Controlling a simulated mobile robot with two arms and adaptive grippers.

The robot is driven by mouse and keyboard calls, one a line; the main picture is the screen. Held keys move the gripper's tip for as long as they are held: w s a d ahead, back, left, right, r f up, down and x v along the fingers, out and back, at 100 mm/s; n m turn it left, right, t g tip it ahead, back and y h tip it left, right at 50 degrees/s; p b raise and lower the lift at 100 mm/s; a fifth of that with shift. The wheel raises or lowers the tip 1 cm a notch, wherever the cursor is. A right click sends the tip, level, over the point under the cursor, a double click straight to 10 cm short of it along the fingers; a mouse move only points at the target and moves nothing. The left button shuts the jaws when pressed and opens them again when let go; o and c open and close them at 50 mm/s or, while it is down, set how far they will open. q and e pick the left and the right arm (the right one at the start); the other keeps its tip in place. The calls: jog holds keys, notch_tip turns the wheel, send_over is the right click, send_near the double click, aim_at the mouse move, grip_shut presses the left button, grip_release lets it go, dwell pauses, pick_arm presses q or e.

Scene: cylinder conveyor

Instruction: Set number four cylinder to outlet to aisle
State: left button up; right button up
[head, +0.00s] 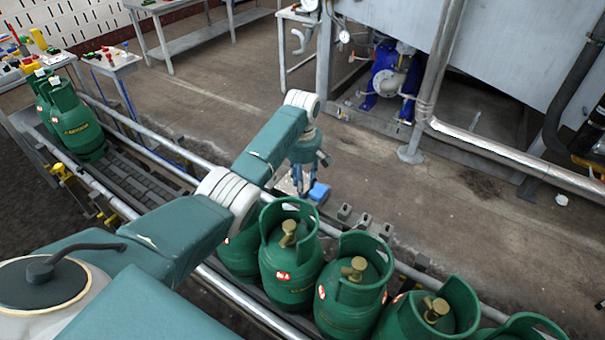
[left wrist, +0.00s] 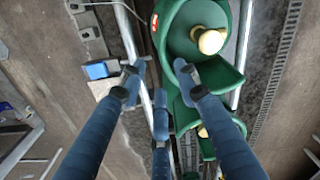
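Several green gas cylinders stand in a row on the conveyor (head: 150,185); I cannot read which is number four. The leftmost of the near group (head: 240,252) is partly hidden behind my left arm. Beside it stand a second cylinder (head: 288,268), a third (head: 345,300) and more to the right. My left gripper (head: 302,182) points down over the conveyor's far side, with its fingers spread and empty. In the left wrist view its fingers (left wrist: 160,80) are apart over the rail, and a cylinder with a brass valve (left wrist: 200,50) is just to their right. My right gripper is out of view.
A blue box (head: 319,193) is fixed beside the conveyor near my left gripper. Two more cylinders (head: 78,122) stand at the conveyor's far left. The aisle floor (head: 450,215) beyond the rail is clear. A blue pump (head: 392,78) and pipes stand behind it.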

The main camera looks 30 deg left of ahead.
pick_arm(q)
jog(key=shift+r, duration=2.2)
jog(key=shift+f, duration=0.1)
